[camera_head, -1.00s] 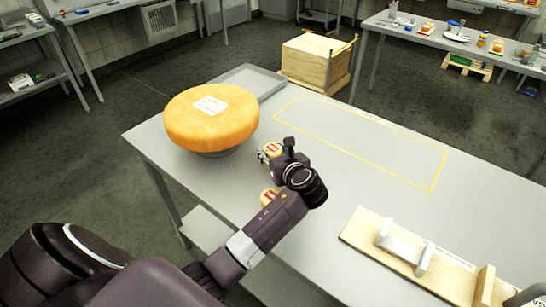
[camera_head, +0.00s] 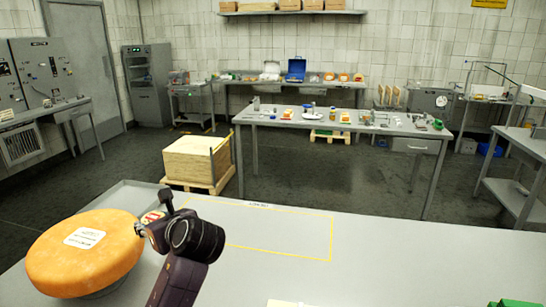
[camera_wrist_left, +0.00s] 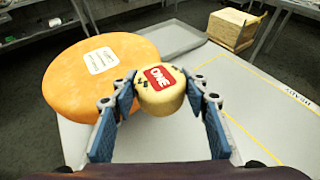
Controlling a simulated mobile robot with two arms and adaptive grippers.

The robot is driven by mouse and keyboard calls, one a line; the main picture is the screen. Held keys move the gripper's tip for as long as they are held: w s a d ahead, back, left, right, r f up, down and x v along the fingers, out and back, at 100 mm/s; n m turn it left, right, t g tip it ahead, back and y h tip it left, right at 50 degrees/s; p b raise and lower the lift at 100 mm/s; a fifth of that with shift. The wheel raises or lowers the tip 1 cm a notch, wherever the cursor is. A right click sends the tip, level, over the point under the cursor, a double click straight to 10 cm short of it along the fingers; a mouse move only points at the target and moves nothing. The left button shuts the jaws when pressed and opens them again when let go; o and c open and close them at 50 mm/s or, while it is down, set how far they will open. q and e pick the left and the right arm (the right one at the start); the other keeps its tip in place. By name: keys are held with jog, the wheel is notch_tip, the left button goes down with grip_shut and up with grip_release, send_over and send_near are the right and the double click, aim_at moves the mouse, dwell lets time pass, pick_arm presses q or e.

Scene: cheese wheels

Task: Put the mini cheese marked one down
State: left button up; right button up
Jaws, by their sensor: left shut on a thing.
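The mini cheese marked one (camera_wrist_left: 160,92) is a small pale-yellow wheel with a red label reading "ONE". My left gripper (camera_wrist_left: 163,86) is shut on it, with a blue-padded finger on each side. In the head view the cheese (camera_head: 152,217) shows at the tip of my left gripper (camera_head: 148,224), just right of the big orange cheese wheel (camera_head: 75,262). The gap between the cheese and the table is hard to judge. My right gripper is not in view.
The grey table (camera_head: 400,262) has a yellow-outlined area (camera_head: 290,232), empty where visible, labelled "READY" in the wrist view (camera_wrist_left: 297,97). A grey tray (camera_wrist_left: 170,40) lies behind the big wheel. A wooden crate (camera_head: 198,160) stands beyond the table.

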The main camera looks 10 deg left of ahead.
pick_arm(q)
jog(key=s+d+f+m+t+h, duration=0.1)
jog(key=s+d+f+m+h, duration=0.1)
jog(key=s+d, duration=0.7)
jog(key=s+d+f+m+t+h, duration=0.2)
jog(key=s+d+f, duration=0.1)
jog(key=s+d, duration=0.6)
jog(key=shift+s+d+f+m+t, duration=0.15)
jog(key=shift+s+d+m+t, duration=0.15)
jog(key=shift+s, duration=0.45)
